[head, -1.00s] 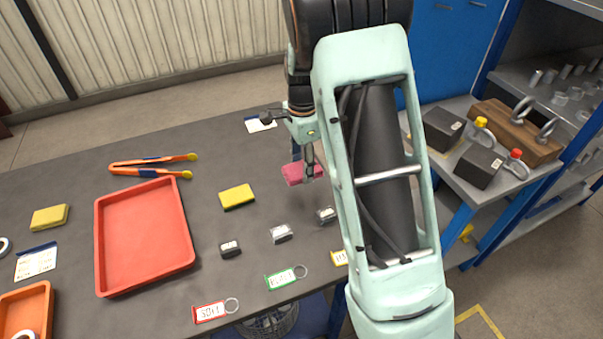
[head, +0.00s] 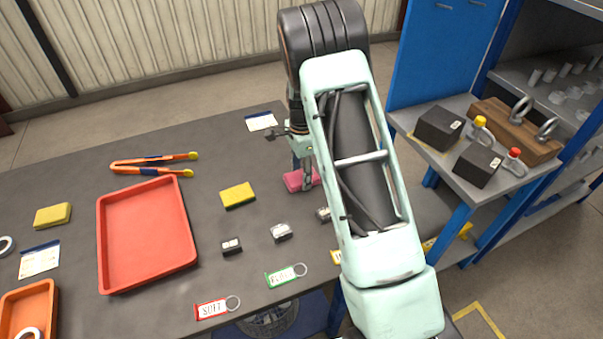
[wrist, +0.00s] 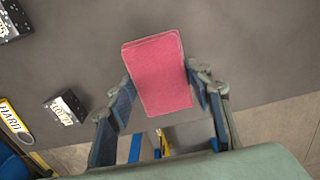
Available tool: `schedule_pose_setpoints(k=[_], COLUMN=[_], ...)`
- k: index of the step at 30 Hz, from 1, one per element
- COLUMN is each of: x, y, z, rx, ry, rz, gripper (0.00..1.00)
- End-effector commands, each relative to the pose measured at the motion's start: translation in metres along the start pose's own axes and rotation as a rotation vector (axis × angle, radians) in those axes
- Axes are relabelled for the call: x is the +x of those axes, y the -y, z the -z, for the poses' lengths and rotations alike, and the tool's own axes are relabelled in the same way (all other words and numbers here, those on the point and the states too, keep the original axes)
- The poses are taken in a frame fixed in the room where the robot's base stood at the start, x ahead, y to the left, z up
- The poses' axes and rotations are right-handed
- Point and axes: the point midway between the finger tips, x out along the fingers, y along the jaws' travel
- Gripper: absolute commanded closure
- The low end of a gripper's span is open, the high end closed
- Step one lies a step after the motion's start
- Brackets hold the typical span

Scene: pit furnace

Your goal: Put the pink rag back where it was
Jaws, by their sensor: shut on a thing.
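The pink rag (head: 297,181) is a folded pink block at the right part of the dark table, partly hidden behind my gripper and arm in the head view. In the wrist view the pink rag (wrist: 158,74) sits between my two fingers, which press on its sides. My gripper (head: 307,184) points down and is shut on the rag. The rag is at or just above the table top; I cannot tell whether it touches.
A yellow sponge (head: 238,195) lies left of the rag. Small dark blocks (head: 281,232) and key tags (head: 286,276) lie nearer the front edge. A red tray (head: 147,236) and orange tongs (head: 153,164) are farther left. Bare table surrounds the rag's back side.

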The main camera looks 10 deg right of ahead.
Motion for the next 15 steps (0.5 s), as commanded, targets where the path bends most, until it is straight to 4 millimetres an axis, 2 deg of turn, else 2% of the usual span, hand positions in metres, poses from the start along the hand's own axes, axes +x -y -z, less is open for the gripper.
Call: schedule_pose_setpoints(k=[6,7,11,15], x=[0.005,0.004,0.0034,0.0034], y=[-0.0003,-0.0003,-0.0004,-0.0004], z=[0.0,0.0,0.0,0.0], rx=[0.0,0.0,0.0,0.0], ry=[0.0,0.0,0.0,0.0], rz=[-0.001,-0.001,-0.001,-0.001], gripper=[0.76,0.51,0.36,0.35])
